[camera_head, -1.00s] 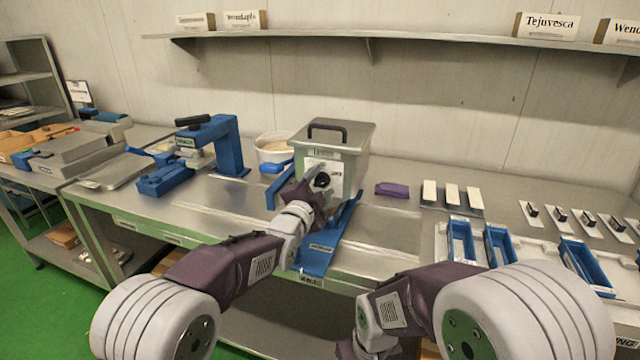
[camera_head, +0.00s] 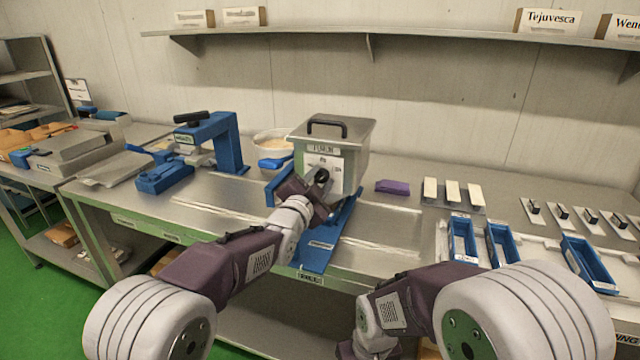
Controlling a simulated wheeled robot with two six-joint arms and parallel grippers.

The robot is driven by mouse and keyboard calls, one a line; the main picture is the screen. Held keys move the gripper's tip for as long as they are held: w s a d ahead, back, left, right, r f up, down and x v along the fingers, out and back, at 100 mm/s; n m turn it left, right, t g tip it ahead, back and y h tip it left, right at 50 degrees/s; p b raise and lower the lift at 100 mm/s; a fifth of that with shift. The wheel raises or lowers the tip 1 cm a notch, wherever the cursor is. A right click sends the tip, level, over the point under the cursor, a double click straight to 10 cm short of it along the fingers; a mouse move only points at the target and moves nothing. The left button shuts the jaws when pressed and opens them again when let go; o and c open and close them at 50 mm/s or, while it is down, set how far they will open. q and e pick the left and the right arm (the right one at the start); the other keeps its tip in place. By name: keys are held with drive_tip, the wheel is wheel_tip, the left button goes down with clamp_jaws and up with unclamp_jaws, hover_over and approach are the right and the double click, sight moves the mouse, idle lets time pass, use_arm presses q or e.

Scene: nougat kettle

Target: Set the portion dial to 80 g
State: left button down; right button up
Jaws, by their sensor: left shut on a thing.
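The kettle (camera_head: 352,142) is a steel box with a lid and black handle, standing on the steel table. The portion dial (camera_head: 322,175) is a dark knob on its front, below a white label plate. My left gripper (camera_head: 316,188) is at the kettle front, shut on the dial and partly covering it. The dial's marks are too small to read. My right gripper (camera_head: 366,350) is low at the bottom edge, in front of the table and mostly cut off, so its jaws cannot be judged.
A blue chute (camera_head: 325,240) lies below the kettle's front. A blue press (camera_head: 205,145) and a white tub (camera_head: 272,146) stand to the left. A purple cloth (camera_head: 392,187), white bars (camera_head: 452,192) and blue moulds (camera_head: 462,238) lie to the right. Bare table shows between.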

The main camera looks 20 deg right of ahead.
use_arm(q)
drive_tip(key=n+b, duration=0.1)
drive_tip(key=n, duration=0.3)
drive_tip(key=shift+f+n, duration=0.1)
drive_tip(key=shift+n, duration=0.2)
drive_tip(key=shift+w+a+n+b, duration=0.1)
drive_tip(key=shift+n+b, duration=0.3)
drive_tip(key=shift+n, duration=1.5)
drive_tip(key=c, duration=1)
unclamp_jaws()
drive_tip(key=b+v, duration=0.1)
drive_tip(key=v, duration=0.8)
drive_tip(key=shift+a, duration=0.1)
